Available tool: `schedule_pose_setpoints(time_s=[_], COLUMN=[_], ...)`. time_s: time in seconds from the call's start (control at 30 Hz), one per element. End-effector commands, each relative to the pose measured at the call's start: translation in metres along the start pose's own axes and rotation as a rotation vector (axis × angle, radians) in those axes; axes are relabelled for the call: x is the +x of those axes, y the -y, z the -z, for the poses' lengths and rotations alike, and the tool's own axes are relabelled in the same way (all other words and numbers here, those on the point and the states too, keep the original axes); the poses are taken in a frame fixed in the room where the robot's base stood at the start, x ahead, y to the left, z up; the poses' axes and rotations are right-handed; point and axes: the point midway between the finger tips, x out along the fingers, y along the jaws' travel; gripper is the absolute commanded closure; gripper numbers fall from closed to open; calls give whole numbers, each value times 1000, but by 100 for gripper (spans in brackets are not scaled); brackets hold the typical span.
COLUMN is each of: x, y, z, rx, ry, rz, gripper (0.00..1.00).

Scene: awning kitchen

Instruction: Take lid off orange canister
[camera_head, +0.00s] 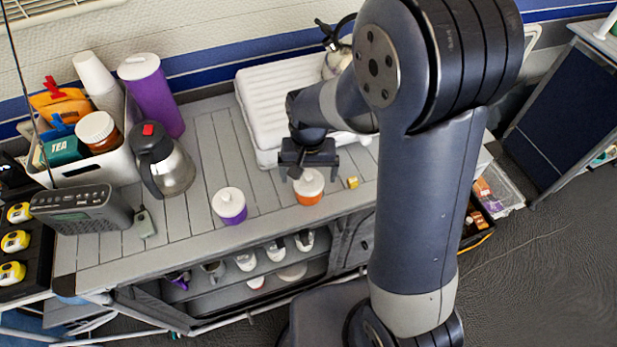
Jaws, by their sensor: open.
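The orange canister (308,199) stands upright on the grey slatted counter (205,175), near its front edge. Its white lid (309,181) with a small knob sits on top. My gripper (309,172) points down just above and behind the lid, with its fingers spread to either side. It is open and holds nothing. Whether a finger touches the lid cannot be told from this view.
A purple canister (231,208) with a white lid stands to the left, and a small yellow block (352,182) lies to the right. A white ribbed tray (270,105) is behind. A steel jug (165,165) and a radio (82,208) stand farther left.

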Motion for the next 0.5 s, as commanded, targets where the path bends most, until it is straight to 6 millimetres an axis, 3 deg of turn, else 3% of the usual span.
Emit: schedule_pose_setpoints(time_s=[0.17,0.5], x=[0,0], y=[0,0], z=[0,0], rx=[0,0], ry=[0,0], rz=[0,0], gripper=[7,34])
